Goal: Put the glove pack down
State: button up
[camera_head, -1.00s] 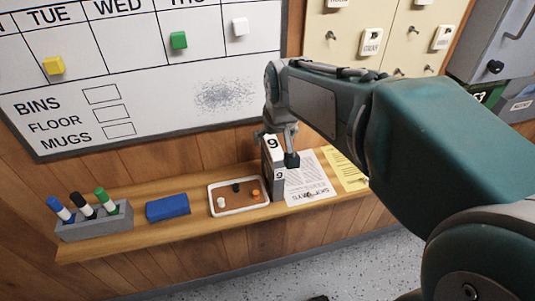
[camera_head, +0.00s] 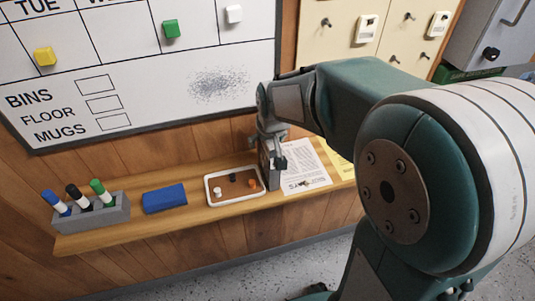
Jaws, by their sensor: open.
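The shelf (camera_head: 150,222) also carries a grey marker holder (camera_head: 95,216), a blue block (camera_head: 164,198) and printed sheets (camera_head: 305,168) right of the pack. Small pieces lie in the tray. A whiteboard (camera_head: 180,100) hangs behind. Pale cabinets (camera_head: 340,60) stand at upper right.

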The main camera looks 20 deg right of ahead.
jog(key=shift+f, duration=0.1)
grip_shut()
dwell(0.4)
